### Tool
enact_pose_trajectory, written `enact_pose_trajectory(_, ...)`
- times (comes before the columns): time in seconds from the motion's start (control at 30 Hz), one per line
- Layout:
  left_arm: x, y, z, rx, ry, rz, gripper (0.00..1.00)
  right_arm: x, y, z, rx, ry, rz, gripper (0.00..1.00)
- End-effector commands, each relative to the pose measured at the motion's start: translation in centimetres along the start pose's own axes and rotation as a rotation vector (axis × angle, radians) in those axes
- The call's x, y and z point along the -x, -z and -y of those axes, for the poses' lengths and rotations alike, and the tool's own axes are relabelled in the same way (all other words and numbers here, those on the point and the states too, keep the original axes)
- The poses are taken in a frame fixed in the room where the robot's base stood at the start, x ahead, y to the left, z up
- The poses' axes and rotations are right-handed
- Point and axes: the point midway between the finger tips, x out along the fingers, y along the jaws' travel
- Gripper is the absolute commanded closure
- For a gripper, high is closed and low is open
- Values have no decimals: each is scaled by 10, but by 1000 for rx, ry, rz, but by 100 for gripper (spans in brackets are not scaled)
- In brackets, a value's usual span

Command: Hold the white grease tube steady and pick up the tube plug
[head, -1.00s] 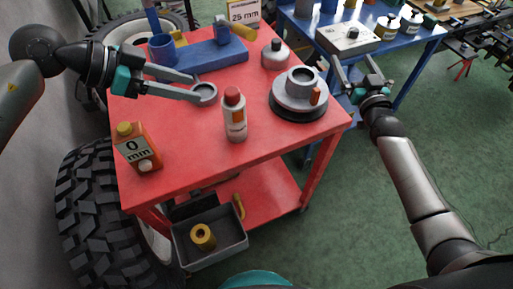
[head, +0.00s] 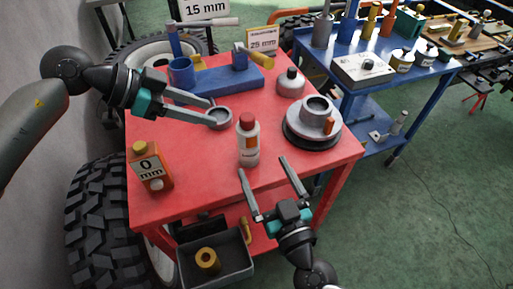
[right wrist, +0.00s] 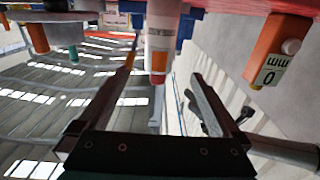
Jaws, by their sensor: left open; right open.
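The white grease tube (head: 249,150) with an orange label stands upright on the red table in the head view. A red plug (head: 248,120) sits on its top. In the right wrist view the tube (right wrist: 161,28) appears upside down, red end (right wrist: 158,74) downward, between the lines of the fingers. My right gripper (head: 262,167) is open and empty at the table's front edge, in front of the tube and apart from it. My left gripper (head: 208,111) is open to the tube's left, its fingertips at a grey ring-shaped dish (head: 220,119).
A grey round flanged part (head: 313,120) stands right of the tube. A grey lidded pot (head: 290,84) is behind it. A blue fixture (head: 222,81) is at the back.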

Motion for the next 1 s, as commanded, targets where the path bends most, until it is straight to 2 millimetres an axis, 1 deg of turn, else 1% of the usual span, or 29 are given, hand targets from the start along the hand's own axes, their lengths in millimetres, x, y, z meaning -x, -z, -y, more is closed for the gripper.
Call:
enact_pose_trajectory(0.3,0,0,0,0,0,0,50,-59,2,-1,-2,-2,-5,0)
enact_pose_trajectory(0.6,0,0,0,0,0,0,50,-111,1,-1,0,-2,-4,0)
enact_pose_trajectory(0.7,0,0,0,0,0,0,50,-124,2,-1,-1,-1,-4,0)
enact_pose_trajectory(0.8,0,0,0,0,0,0,50,-134,1,-1,-1,-2,-3,0)
enact_pose_trajectory(1.0,0,0,0,0,0,0,50,-143,1,-1,-1,0,-2,0)
